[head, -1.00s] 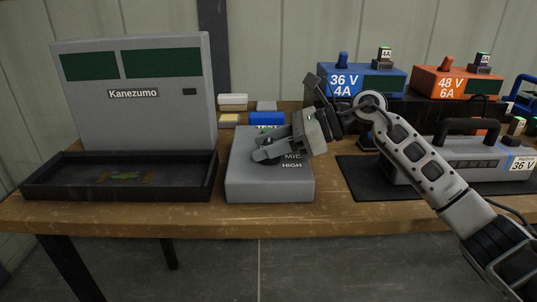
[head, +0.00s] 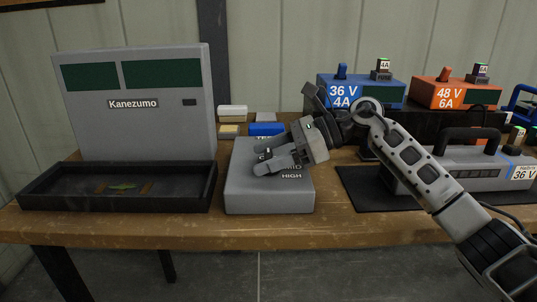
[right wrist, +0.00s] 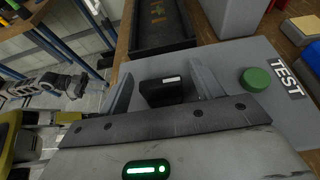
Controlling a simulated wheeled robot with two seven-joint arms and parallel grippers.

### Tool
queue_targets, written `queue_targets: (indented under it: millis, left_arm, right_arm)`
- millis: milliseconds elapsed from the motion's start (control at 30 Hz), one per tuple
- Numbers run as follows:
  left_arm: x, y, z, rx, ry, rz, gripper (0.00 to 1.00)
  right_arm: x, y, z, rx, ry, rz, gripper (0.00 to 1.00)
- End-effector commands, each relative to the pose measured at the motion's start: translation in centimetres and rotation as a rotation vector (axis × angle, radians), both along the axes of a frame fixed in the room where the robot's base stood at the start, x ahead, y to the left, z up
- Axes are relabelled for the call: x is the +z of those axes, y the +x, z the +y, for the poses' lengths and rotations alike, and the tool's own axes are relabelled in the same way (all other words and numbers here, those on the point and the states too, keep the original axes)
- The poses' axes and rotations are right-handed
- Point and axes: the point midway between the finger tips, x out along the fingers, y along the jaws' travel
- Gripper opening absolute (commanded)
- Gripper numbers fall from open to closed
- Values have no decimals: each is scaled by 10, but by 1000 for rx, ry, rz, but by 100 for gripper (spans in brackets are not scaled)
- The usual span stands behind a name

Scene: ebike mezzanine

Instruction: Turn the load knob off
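The load knob (right wrist: 163,92) is a small black knob with a white mark, on top of the grey load box (head: 238,180). The box also shows in the right wrist view (right wrist: 235,62), and in the head view its HIGH label is readable with MID partly covered. My right gripper (head: 262,163) is low over the box. In the right wrist view its two fingers (right wrist: 165,88) stand on either side of the knob, with gaps between. It looks open. In the head view the gripper mostly hides the knob. A grey arm part, possibly my left, shows at the left of the wrist view.
A green button (right wrist: 256,79) beside a TEST label lies near the right finger. A Kanezumo panel (head: 140,125) with a black tray (head: 118,205) stands left. A grey battery (head: 455,175) on a dark mat and blue (head: 350,97) and orange (head: 450,93) units stand right.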

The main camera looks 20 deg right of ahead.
Motion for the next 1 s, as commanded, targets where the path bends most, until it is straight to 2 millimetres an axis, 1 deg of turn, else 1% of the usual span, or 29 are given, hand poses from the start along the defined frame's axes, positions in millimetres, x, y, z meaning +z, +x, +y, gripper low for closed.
queue_targets:
  millis: [167,267,367,700,800,900,1000]
  left_arm:
    - [0,1,0,0,0,-2,36]
    - [0,2,0,0,0,-5,36]
    - [-1,3,0,0,2,-9,36]
    - [-1,4,0,0,2,-16,36]
    - [-1,4,0,0,2,-17,36]
    - [-1,3,0,-1,2,-14,36]
    - [-3,1,0,-1,2,-9,36]
  right_arm:
    - [1,-1,-3,-1,0,1,65]
    - [5,-3,-13,-4,-1,0,65]
    - [12,-7,-30,-6,-2,-2,65]
    - [44,-27,-102,-4,-1,-1,65]
    - [51,-32,-119,-4,0,-1,65]
    - [57,-35,-131,-3,0,-1,65]
    - [60,-37,-138,-1,0,0,65]
